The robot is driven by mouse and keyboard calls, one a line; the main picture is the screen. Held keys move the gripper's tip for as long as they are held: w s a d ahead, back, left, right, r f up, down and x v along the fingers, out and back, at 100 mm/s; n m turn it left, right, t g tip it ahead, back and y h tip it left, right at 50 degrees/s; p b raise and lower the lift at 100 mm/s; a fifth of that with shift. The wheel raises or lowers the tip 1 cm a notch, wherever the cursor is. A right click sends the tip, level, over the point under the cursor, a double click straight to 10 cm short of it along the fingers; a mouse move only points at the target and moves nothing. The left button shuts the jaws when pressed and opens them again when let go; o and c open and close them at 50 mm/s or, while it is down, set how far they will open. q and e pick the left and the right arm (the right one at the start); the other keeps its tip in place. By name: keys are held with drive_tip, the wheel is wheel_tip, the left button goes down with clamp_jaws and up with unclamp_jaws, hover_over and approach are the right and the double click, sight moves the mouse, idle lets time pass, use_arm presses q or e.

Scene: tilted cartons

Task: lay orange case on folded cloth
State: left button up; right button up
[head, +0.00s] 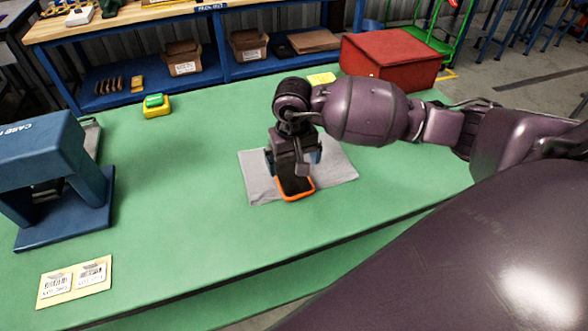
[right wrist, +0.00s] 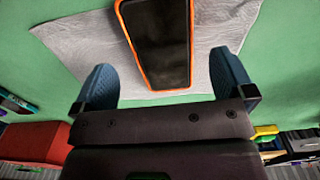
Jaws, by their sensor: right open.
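The orange case (head: 298,194), orange-rimmed with a dark face, lies on the grey folded cloth (head: 257,178) on the green table. In the right wrist view the orange case (right wrist: 157,45) lies flat within the cloth (right wrist: 88,40), running out of the picture at the top. My right gripper (head: 293,158) is just above the case in the head view and hides its far part. In the right wrist view its blue fingers (right wrist: 165,84) are spread wide, one on each side of the case's near end, with clear gaps. My left gripper is not in view.
A blue press-like stand (head: 60,180) is at the left of the table (head: 190,215). A yellow card with labels (head: 75,281) lies at front left. A yellow-green box (head: 156,106) and a red box (head: 390,62) stand farther back.

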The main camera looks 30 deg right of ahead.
sight(293, 178)
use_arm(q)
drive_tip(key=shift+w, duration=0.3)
use_arm(e)
wheel_tip(293, 178, up, 9)
drive_tip(key=shift+f, duration=0.15)
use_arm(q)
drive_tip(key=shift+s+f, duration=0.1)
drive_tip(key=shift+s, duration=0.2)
